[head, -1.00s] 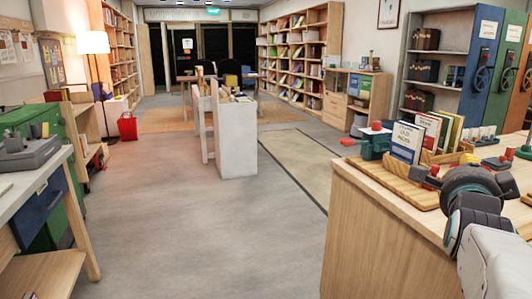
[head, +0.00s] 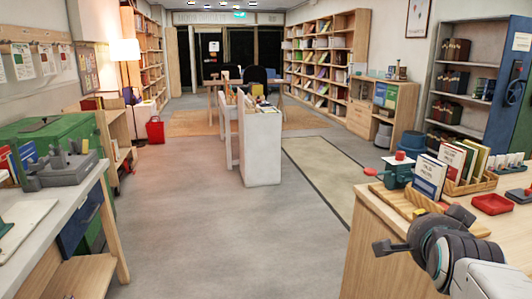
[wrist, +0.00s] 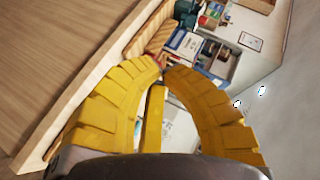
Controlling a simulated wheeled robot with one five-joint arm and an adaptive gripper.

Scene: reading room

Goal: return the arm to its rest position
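My arm reaches in from the lower right of the head view, over the near edge of the wooden counter (head: 375,235). A yellow bar (wrist: 153,118) shows between the fingers; I see nothing held at the tips. Beyond the tips, the wrist view is tilted and shows wooden surfaces and small blurred items.
The counter holds upright books (head: 430,175) by a wooden rack, a teal device with a red knob (head: 399,169) and a red tray (head: 492,204). A workbench (head: 75,205) stands at left, a white shelf unit (head: 262,150) mid-room. The floor between is clear.

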